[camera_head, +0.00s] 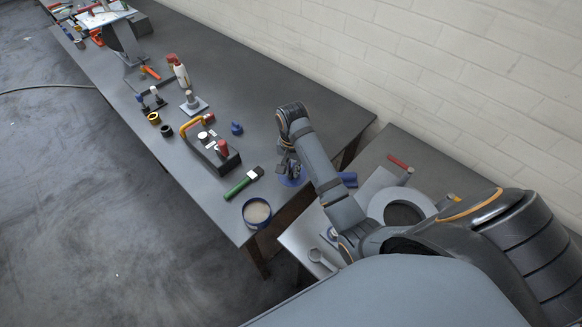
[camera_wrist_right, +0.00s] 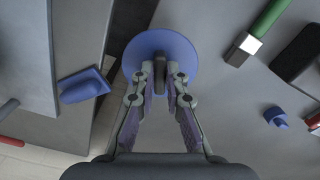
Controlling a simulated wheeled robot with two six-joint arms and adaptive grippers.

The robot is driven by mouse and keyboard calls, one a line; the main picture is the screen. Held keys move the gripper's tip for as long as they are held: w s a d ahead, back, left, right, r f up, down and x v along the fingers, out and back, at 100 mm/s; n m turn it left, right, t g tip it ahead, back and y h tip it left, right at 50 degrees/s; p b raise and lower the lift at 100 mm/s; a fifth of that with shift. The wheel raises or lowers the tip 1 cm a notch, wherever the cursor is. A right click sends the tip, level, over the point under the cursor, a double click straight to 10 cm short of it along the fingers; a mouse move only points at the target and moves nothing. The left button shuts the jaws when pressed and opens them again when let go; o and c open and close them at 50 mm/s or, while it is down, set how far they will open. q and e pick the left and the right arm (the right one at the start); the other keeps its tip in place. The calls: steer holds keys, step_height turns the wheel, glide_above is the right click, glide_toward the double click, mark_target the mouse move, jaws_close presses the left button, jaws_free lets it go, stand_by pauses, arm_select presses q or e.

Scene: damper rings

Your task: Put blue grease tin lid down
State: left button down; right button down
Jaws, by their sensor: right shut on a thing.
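The blue grease tin lid (camera_wrist_right: 160,50) is a round blue disc with a dark knob. In the right wrist view it lies between the fingers of my right gripper (camera_wrist_right: 160,82), which is shut on the knob. In the head view the lid (camera_head: 293,178) shows partly under my right gripper (camera_head: 287,165), by the table's right edge. I cannot tell whether it touches the table. The open grease tin (camera_head: 257,213), blue with pale contents, stands at the table's near corner, left of the lid. My left gripper is not in view.
A green-handled brush (camera_head: 243,183) lies beside the tin. A dark toolbox-like block with an orange handle (camera_head: 210,148) and a small blue piece (camera_head: 237,128) are farther back. A lower grey surface with a large grey ring (camera_head: 402,208) is at right. Bare tabletop lies beyond the lid.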

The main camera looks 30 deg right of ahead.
steer(key=shift+w+f+p, duration=0.1)
steer(key=shift+f+p, duration=0.05)
steer(key=shift+p, duration=0.45)
step_height(320, 180, down, 3)
steer(key=shift+f+b, duration=0.15)
steer(key=shift+b, duration=0.45)
steer(key=shift+f, duration=0.75)
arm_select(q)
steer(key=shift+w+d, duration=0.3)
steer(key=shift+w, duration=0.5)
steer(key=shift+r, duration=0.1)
arm_select(e)
steer(key=shift+f, duration=0.15)
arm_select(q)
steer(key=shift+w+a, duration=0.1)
arm_select(e)
steer(key=shift+f, duration=0.6)
steer(key=shift+f, duration=0.25)
steer(key=c, duration=1.3)
jaws_free()
